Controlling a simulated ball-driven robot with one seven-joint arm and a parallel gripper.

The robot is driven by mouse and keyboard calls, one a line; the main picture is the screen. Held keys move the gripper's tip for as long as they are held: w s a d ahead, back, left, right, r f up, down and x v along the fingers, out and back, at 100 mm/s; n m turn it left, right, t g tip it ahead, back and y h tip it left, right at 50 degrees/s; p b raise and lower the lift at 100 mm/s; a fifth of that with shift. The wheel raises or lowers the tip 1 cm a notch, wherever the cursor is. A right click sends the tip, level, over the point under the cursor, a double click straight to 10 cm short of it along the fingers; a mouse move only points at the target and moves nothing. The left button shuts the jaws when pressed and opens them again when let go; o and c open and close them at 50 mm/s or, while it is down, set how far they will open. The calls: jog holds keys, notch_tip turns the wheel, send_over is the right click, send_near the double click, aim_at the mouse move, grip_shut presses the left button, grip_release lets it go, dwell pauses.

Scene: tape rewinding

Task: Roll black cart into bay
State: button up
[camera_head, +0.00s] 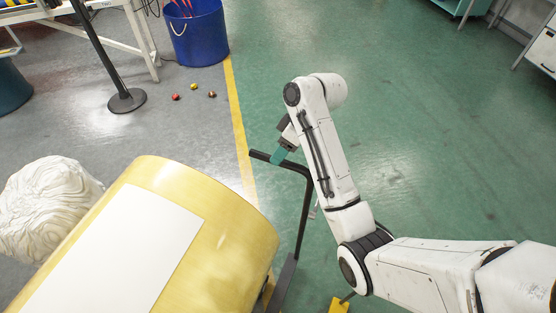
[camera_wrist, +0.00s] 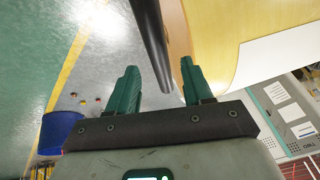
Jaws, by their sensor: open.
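The black cart shows as a black bar handle (camera_head: 307,205) beside a large yellow roll (camera_head: 245,240) with a white sheet on it. The roll hides most of the cart. My gripper (camera_head: 280,155) is at the handle's top bar, left of its bend. In the wrist view my gripper's green fingers (camera_wrist: 158,75) are apart, and the black handle bar (camera_wrist: 150,40) appears between them. I cannot tell whether either finger touches it. The yellow roll (camera_wrist: 215,30) is close on the right there. No bay can be made out clearly.
A yellow floor line (camera_head: 238,125) runs beside the handle. A blue bin (camera_head: 198,38), small balls (camera_head: 193,87) and a black post base (camera_head: 127,101) are at the upper left. A white wrapped bundle (camera_head: 45,205) lies left of the roll. Green floor (camera_head: 430,130) is clear on the right.

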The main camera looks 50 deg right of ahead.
jog(key=shift+x, duration=1.3)
jog(key=shift+c, duration=0.2)
grip_shut()
dwell(0.4)
